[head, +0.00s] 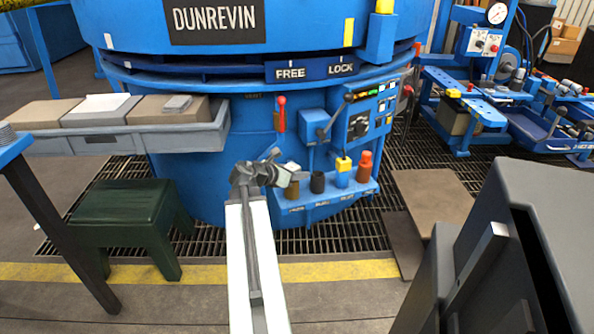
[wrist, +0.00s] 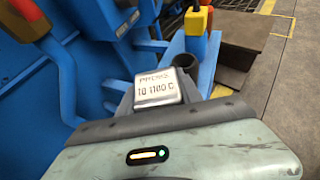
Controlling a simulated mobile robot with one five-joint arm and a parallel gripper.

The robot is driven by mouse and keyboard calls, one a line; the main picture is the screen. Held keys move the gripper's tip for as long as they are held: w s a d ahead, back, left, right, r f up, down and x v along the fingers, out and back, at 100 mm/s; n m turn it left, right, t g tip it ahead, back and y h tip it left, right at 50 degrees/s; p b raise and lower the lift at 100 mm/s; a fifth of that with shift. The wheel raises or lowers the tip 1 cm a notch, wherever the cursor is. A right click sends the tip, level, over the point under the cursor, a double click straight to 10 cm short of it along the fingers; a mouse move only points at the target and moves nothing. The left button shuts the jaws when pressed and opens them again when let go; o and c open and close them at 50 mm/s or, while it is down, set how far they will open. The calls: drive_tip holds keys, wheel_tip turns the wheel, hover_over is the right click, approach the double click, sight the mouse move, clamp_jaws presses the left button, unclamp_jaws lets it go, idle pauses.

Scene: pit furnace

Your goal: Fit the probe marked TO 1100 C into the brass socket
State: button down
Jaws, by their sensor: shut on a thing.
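In the wrist view, a pale block-like probe head (wrist: 157,88) reads "PROBE TO 1100 C". It also shows as a pale cap in the head view (head: 292,167). My gripper (head: 280,175) is shut on this probe; my gripper's body (wrist: 175,150) hides most of the jaws in the wrist view. A brown, brass-like socket (head: 292,190) stands at the left end of the small blue shelf, directly below the probe head in the head view. I cannot tell whether the probe's lower end is inside it. The wrist view hides this socket.
A dark open socket (head: 317,182) stands just right of the brown one. Further right are a yellow-topped plug (head: 343,165) and an orange-red one (head: 365,165). A red-handled lever (head: 281,110) rises behind. A grey tray (head: 130,140) and green stool (head: 125,215) stand left.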

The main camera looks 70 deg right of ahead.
drive_tip(key=shift+f+b, duration=0.6)
drive_tip(key=c, duration=1.1)
unclamp_jaws()
drive_tip(key=shift+r, duration=0.1)
drive_tip(key=shift+a, duration=0.1)
